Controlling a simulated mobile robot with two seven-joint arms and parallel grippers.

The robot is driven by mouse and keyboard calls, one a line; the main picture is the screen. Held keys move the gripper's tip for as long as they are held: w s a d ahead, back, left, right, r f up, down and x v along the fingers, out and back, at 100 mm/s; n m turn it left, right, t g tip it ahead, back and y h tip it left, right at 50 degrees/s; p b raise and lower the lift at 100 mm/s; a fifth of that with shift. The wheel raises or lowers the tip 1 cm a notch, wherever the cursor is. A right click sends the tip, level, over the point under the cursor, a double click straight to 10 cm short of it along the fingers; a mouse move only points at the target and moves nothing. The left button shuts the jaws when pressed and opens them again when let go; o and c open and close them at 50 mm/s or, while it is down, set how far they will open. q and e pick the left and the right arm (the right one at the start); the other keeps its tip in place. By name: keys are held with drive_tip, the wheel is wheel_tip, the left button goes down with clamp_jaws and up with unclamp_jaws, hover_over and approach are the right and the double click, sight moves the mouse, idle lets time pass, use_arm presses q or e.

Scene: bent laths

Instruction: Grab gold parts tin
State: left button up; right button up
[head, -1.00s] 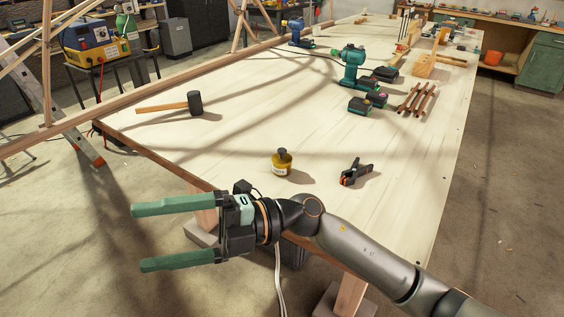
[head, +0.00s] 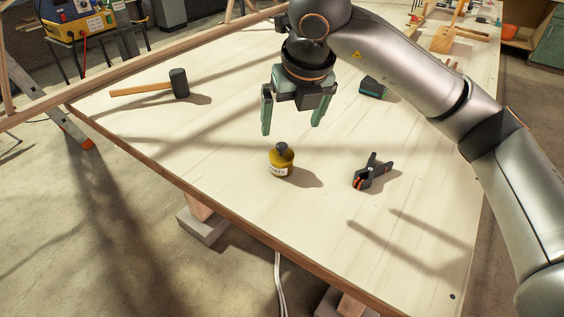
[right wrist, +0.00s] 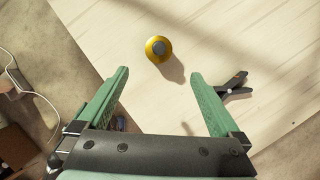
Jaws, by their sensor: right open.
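The gold parts tin (head: 281,161) stands upright on the pale wooden table, with a dark cap and a white label. In the right wrist view the tin (right wrist: 158,49) shows from above, beyond and between the fingertips. My right gripper (head: 292,127) is open and empty, fingers pointing down, and is above the table near the tin. In the right wrist view my right gripper (right wrist: 159,72) has its two green fingers wide apart with nothing between them. My left gripper is not in view.
A black spring clamp (head: 371,173) lies right of the tin. A mallet (head: 165,85) lies to the left. A battery pack (head: 373,87) sits behind, near my right arm. The table (head: 330,245) is bare in front of the tin.

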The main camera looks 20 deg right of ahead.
sight(283, 152)
drive_tip(key=x, duration=0.8)
drive_tip(key=shift+b, duration=0.3)
drive_tip(key=x, duration=0.5)
drive_tip(key=shift+w+a+f, duration=0.1)
drive_tip(key=shift+w+f, duration=0.15)
drive_tip(key=shift+f, duration=0.05)
clamp_jaws()
